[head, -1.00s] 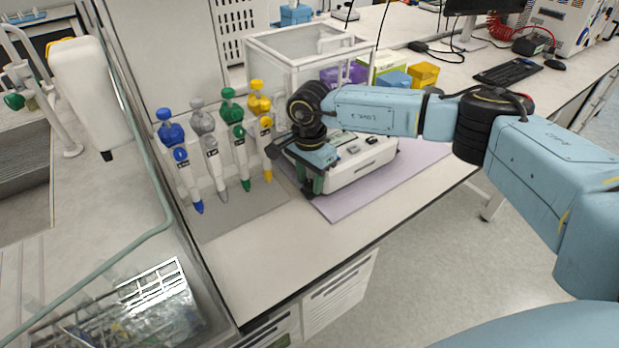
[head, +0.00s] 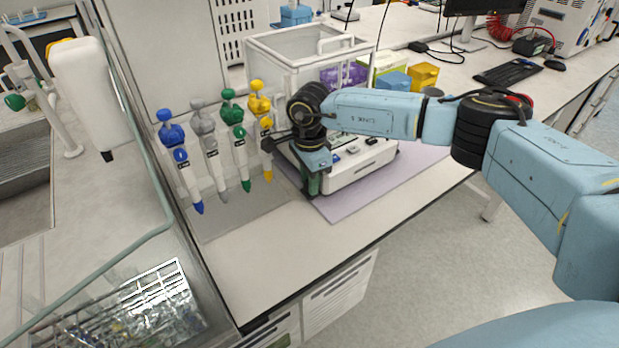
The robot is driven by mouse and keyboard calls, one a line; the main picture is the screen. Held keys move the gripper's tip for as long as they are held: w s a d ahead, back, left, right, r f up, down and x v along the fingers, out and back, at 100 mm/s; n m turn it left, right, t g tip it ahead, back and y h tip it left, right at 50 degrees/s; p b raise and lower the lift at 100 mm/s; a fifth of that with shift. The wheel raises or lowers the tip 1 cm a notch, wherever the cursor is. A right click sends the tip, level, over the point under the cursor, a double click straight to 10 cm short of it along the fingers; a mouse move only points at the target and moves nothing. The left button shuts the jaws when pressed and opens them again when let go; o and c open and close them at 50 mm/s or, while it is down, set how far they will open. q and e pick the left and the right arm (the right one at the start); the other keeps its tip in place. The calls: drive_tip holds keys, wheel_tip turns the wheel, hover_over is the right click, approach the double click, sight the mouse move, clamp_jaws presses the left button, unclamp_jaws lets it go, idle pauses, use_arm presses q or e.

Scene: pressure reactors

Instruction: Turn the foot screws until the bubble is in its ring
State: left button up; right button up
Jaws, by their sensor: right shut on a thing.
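The balance (head: 362,166) is a white instrument with a glass draft shield (head: 290,62) on top, standing on a lilac mat. My right gripper (head: 313,189) points down at the balance's front left corner, low by the mat. It is shut on a foot screw there, which the fingers and wrist hide. The bubble and its ring cannot be made out in this view, and the other foot screw is not distinguishable. My left gripper is not in view.
Several pipettes with blue, grey, green and yellow tops (head: 232,115) stand close left of my gripper on a grey mat (head: 240,219). Coloured boxes (head: 397,81) stand behind the balance. The front bench top (head: 270,262) is clear.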

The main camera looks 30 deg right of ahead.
drive_tip(key=shift+m, duration=0.3)
drive_tip(key=o, duration=0.7)
